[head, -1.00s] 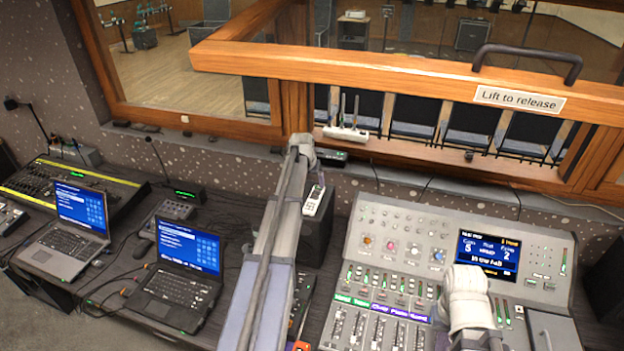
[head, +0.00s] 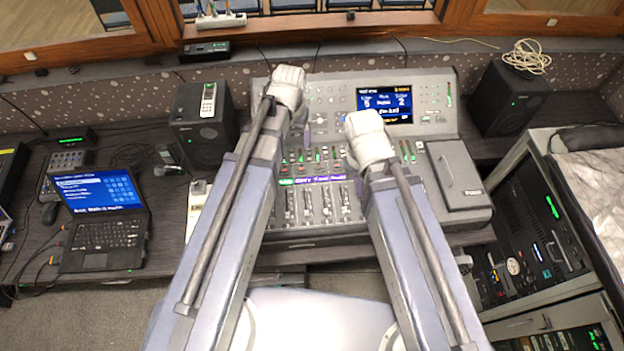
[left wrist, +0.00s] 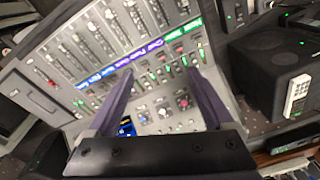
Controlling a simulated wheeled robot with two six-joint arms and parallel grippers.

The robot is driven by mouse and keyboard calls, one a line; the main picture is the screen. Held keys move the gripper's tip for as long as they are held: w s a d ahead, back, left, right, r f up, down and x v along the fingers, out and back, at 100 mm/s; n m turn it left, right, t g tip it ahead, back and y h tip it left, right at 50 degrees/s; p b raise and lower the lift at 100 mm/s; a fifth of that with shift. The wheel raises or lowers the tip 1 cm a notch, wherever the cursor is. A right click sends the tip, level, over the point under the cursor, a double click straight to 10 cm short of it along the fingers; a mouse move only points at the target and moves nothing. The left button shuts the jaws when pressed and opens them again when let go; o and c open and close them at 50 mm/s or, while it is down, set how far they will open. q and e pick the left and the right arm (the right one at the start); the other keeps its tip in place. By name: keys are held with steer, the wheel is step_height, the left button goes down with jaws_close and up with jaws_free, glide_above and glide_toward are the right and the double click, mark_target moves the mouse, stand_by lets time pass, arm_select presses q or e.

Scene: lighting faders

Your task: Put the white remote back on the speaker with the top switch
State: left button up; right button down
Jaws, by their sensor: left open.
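A white remote (head: 208,100) with dark buttons lies on the left black speaker (head: 193,145); both also show at the right of the left wrist view, the remote (left wrist: 297,95) and the speaker (left wrist: 262,68). A second black speaker (head: 508,98) stands right of the console with a coiled cable on top. I cannot make out a switch on either speaker. My left gripper (left wrist: 163,78) is open and empty above the console, right of the left speaker. My right gripper (head: 370,145) is over the console too; its fingers are hidden.
The mixing console (head: 462,220) fills the middle of the desk. A pale handheld device (head: 196,205) lies left of my left arm. A laptop (head: 100,215) stands open at the left. A rack (head: 530,250) is at the right. The window ledge (head: 320,22) runs behind.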

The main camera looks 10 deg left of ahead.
arm_select(q)
steer(key=s+d+m+g, duration=0.1)
steer(key=s+d, duration=0.6)
steer(key=s, duration=0.7)
steer(key=shift+d+m+y, duration=0.2)
steer(key=shift+m+y, duration=0.2)
steer(key=shift+m, duration=0.1)
steer(key=shift+f, duration=0.1)
step_height(320, 180, down, 18)
steer(key=b, duration=1.8)
steer(key=shift+f+b, duration=0.2)
steer(key=shift+b, duration=0.1)
steer(key=shift+w, duration=0.1)
